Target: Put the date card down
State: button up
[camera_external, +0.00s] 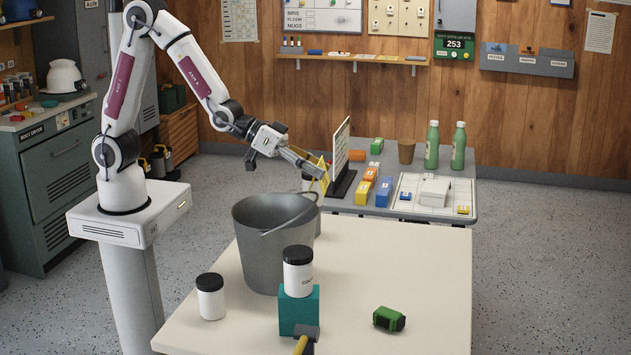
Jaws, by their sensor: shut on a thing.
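My gripper (312,168) reaches out above the near left of the grey back table, behind the grey bucket. It is shut on a thin yellow-edged piece, which I take to be the date card (324,178). The card is tilted and shows mostly edge-on, so its face cannot be read. It is close to the upright white board (341,148) in a dark stand (343,187). From this angle I cannot tell whether card and board touch.
The grey bucket (262,246) stands on the cream front table (390,275) with white jars, a teal block (299,310) and a green item (389,319). The back table holds colored boxes, a brown cup (406,152), green bottles (432,147) and a white gridded tray (408,207).

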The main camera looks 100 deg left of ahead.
aim_at(319, 162)
notch_tip(319, 162, up, 4)
jog(key=shift+w+f, duration=0.1)
jog(key=shift+f, duration=0.15)
jog(key=w+a+m+h, duration=0.1)
jog(key=w+m+h, duration=0.1)
jog(key=w, duration=0.3)
jog(key=w+a+m+g+h, duration=0.1)
jog(key=w+m+h, duration=0.2)
jog(key=w, duration=0.3)
jog(key=shift+w+a+r+h, duration=0.15)
jog(key=shift+w+a+h, duration=0.05)
jog(key=shift+a+h, duration=0.15)
jog(key=shift+m, duration=0.3)
jog(key=f, duration=2.1)
jog(key=shift+a+f, duration=0.25)
jog(key=shift+c, duration=0.2)
jog(key=shift+f, duration=0.15)
jog(key=shift+f, duration=1.85)
jog(key=shift+f, duration=2)
